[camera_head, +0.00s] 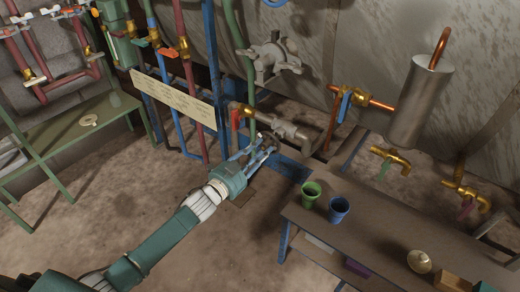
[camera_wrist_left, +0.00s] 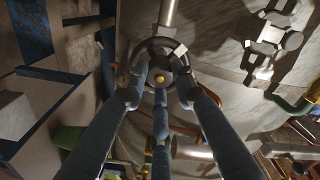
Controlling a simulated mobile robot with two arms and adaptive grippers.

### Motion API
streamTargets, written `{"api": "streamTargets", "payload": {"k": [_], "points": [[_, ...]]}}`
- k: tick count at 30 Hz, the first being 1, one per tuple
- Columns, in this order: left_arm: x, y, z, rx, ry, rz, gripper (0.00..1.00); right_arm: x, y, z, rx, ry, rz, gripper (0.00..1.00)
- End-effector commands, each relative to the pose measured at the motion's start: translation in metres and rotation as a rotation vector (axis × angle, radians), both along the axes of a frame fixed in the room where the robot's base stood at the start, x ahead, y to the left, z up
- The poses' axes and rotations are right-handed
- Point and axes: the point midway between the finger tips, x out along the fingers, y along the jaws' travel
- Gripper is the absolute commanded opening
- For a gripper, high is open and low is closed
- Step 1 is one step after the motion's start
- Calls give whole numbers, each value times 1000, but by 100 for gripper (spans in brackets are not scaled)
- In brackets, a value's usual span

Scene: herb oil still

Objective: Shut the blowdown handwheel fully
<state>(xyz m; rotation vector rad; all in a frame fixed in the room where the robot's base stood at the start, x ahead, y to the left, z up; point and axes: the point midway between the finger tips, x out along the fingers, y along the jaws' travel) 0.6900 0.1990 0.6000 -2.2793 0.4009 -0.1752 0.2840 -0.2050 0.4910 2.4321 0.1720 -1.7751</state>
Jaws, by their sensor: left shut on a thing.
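The blowdown handwheel appears to be the small dark wheel at the end of a grey valve body (camera_head: 290,132), low on the pipework near the middle of the head view. In the left wrist view the handwheel (camera_wrist_left: 177,47) is a dark ring with a pale block on it and a small yellow knob at its hub. My left gripper (camera_head: 264,146) reaches in from the lower left, its blue fingers shut on the handwheel. In the left wrist view the fingers hide the wheel's lower rim. My right gripper is out of view.
A green cup (camera_head: 311,194) and a blue cup (camera_head: 339,209) stand on the bench (camera_head: 375,235) at right. A red-handled valve (camera_head: 236,118) and a pale sign board (camera_head: 172,98) are left of the wheel. Blue and red pipes rise behind. Bare floor lies below the arm.

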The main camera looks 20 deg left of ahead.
Motion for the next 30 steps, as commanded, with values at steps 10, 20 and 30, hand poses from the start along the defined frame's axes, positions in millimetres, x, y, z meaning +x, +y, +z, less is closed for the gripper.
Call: {"api": "streamTargets", "payload": {"k": [10,20,30], "points": [[1,-1,3,306,-119,0,1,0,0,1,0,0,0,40],[1,-2,2,598,-225,-1,1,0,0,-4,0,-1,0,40],[0,-3,1,840,-312,-3,1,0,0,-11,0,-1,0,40]]}}
